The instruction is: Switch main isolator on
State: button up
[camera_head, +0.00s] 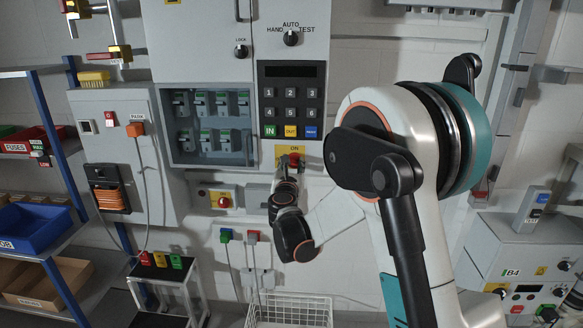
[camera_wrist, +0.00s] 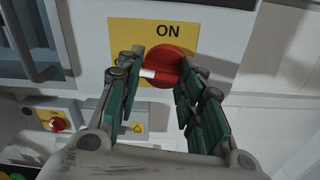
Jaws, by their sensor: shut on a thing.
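The main isolator is a red rotary knob (camera_wrist: 168,66) on a yellow plate (camera_wrist: 125,38) marked ON, seen in the wrist view. A white mark on the knob points left, about level. My gripper (camera_wrist: 160,80) has one finger on each side of the knob and is closed on it. In the head view the yellow ON plate (camera_head: 283,151) is below the keypad, and my gripper (camera_head: 285,185) reaches up to it from below.
A keypad (camera_head: 291,100) is just above the isolator. A window of breakers (camera_head: 211,125) is to its left. A white wire basket (camera_head: 290,312) stands below. Grey cabinets stand at both sides.

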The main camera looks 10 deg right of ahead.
jog(key=m, duration=0.4)
jog(key=shift+r+m, duration=0.1)
jog(key=shift+m, duration=0.2)
jog(key=m, duration=0.3)
jog(key=shift+d+m, duration=0.1)
jog(key=shift+m, duration=0.2)
jog(key=m, duration=0.4)
jog(key=shift+d+r, duration=0.1)
jog(key=shift+s+d+m, duration=0.1)
jog(key=shift+m, duration=1.8)
jog(key=o, duration=1.1)
jog(key=shift+c, duration=0.2)
